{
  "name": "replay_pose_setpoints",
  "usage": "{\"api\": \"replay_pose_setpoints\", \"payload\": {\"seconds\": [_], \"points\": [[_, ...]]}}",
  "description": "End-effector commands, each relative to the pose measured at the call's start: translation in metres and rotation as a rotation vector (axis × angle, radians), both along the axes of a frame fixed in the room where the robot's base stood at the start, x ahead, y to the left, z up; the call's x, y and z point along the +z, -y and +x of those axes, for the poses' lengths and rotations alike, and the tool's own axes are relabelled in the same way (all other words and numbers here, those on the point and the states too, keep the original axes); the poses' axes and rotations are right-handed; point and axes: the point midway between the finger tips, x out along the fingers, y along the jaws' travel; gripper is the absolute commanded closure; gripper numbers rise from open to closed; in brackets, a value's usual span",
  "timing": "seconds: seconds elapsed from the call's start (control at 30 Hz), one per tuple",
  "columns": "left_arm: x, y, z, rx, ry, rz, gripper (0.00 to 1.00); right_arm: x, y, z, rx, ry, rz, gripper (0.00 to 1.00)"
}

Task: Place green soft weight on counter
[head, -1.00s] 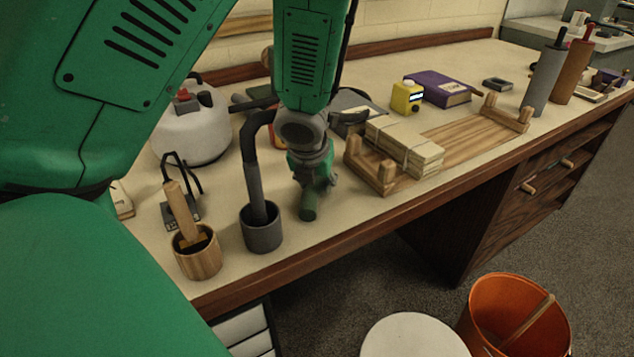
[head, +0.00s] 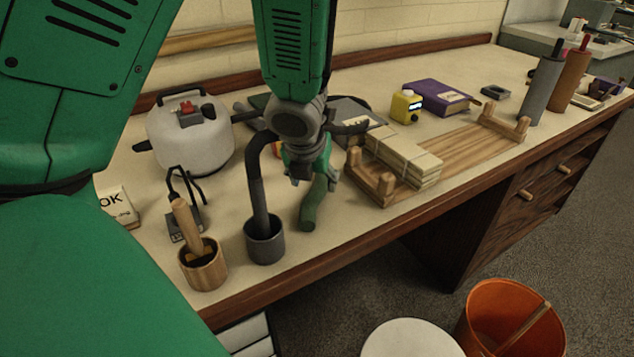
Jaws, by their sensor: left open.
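The green soft weight (head: 314,203) is a dark green, bent, tube-like piece on the counter (head: 340,218), between the grey cup (head: 265,244) and the wooden rack (head: 388,190). Its near end is rounded and rests by the counter's front part. Its upper end is partly hidden behind my left gripper (head: 305,174), which points down right over it. The left gripper's fingers are open; whether they touch the weight is hard to tell. My right gripper is out of view.
A dark bent handle (head: 258,190) rises from the grey cup, close beside my left gripper. A wooden cup (head: 204,271) and a white kettle-like vessel (head: 190,140) stand left. Bundled blocks (head: 405,160) lie on the rack. An orange bucket (head: 490,310) stands below the counter.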

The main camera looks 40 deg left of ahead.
Motion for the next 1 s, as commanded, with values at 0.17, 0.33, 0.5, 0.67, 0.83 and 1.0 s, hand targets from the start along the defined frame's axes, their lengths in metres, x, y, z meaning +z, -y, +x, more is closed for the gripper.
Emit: {"api": "replay_pose_setpoints", "payload": {"seconds": [0.17,0.33,0.5,0.67,0.83,1.0], "points": [[0.039,0.007,-0.011,-0.001,0.002,-0.001,0.48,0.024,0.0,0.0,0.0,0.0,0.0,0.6],[0.055,0.011,-0.018,0.0,0.0,-0.001,0.48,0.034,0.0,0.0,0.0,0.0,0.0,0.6],[0.059,0.013,-0.021,0.0,-0.001,0.0,0.48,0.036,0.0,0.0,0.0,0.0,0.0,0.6],[0.058,0.013,-0.021,-0.001,-0.002,0.001,0.48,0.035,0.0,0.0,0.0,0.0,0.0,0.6],[0.058,0.013,-0.021,-0.001,-0.002,0.001,0.48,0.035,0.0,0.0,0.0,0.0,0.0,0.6],[0.058,0.012,-0.021,-0.001,-0.002,0.001,0.48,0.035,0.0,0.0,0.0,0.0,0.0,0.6]]}}
